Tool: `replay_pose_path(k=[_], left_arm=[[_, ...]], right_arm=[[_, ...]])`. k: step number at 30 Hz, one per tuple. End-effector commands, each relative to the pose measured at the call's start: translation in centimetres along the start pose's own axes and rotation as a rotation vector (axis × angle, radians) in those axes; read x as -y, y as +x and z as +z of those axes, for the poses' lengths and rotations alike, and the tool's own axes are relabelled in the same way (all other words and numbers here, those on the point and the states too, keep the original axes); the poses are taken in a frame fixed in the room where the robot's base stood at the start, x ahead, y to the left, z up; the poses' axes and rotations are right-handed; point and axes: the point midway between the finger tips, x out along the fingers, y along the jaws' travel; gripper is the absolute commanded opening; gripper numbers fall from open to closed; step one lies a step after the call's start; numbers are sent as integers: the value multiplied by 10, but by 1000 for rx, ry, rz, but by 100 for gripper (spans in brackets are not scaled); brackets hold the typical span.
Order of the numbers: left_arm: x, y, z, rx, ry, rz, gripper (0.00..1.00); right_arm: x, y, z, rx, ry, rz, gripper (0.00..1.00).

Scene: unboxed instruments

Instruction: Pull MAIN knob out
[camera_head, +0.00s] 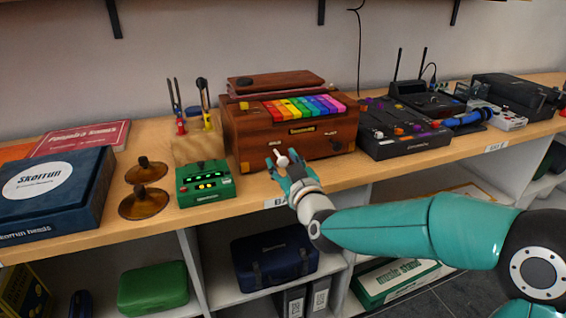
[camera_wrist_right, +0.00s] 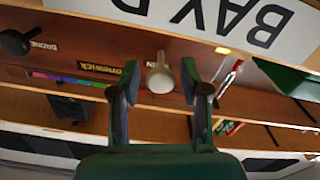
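The wooden instrument box (camera_head: 290,133) with rainbow keys stands on the shelf top. A pale round knob (camera_head: 283,160) sticks out low on its front. In the right wrist view, which is upside down, the pale knob (camera_wrist_right: 160,76) shows under a partly hidden label ending in "IN". My right gripper (camera_head: 284,157) is at the box front. In the right wrist view its two fingers (camera_wrist_right: 158,72) stand on either side of the knob, with a gap at each side. The gripper is open. My left gripper is not in view.
A dark knob (camera_wrist_right: 15,42) by the "DRONE" label is on the same front. A green device (camera_head: 205,184) stands left of the box, and a black mixer (camera_head: 400,130) stands right. A "BAY" label (camera_wrist_right: 225,20) is on the shelf edge.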

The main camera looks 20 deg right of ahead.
Motion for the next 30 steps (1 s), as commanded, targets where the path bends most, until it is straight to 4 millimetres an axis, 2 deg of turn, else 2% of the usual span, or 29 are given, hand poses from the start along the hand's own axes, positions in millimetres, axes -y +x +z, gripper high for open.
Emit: replay_pose_path(k=[9, 14, 30], left_arm=[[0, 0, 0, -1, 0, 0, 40], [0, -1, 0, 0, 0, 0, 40], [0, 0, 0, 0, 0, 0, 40]], right_arm=[[0, 0, -1, -2, 0, 0, 53], [0, -10, -1, -2, 0, -1, 53], [0, -106, 0, -1, 0, 0, 53]])
